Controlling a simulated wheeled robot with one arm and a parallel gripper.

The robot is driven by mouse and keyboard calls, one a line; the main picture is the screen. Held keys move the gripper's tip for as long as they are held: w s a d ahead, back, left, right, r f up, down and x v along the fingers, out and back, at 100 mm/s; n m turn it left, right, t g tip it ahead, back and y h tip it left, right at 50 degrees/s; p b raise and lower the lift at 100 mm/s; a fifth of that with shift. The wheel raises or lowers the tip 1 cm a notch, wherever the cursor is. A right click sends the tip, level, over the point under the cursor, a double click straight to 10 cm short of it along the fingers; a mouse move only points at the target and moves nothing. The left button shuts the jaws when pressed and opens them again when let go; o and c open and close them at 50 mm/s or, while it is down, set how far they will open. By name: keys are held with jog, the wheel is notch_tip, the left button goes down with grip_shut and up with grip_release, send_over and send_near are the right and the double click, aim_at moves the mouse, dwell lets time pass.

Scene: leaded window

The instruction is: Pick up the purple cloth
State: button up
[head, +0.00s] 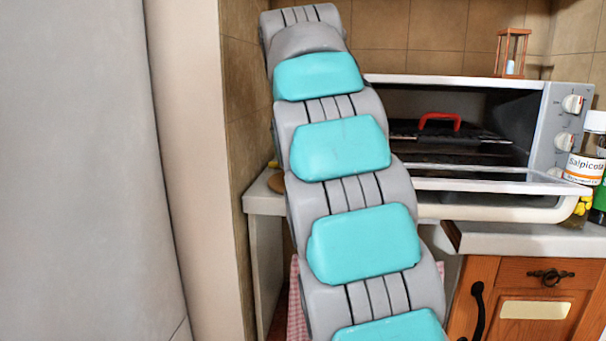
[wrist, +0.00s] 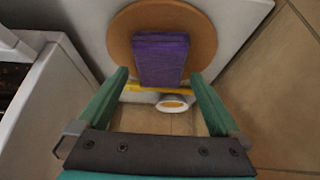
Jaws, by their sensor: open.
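The purple cloth (wrist: 160,60) shows in the wrist view as a folded rectangle lying on a round brown board (wrist: 205,38). My gripper (wrist: 160,80) is open, with its two green fingers apart on either side of the cloth's near end. Nothing is held between the fingers. I cannot tell how far above the cloth the fingertips are. In the head view my arm hides the cloth, and only a sliver of the round board (head: 276,183) shows at the arm's left.
A toaster oven (head: 548,130) with its door down and a red handle (head: 440,120) inside stands on the counter at right. A jar (head: 582,175) stands by it. A tiled wall (head: 250,150) is close at left. A yellow item and white-rimmed object (wrist: 174,104) lie near the board.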

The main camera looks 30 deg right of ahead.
jog(key=shift+x, duration=1.5)
jog(key=shift+c, duration=0.4)
jog(key=c, duration=1.1)
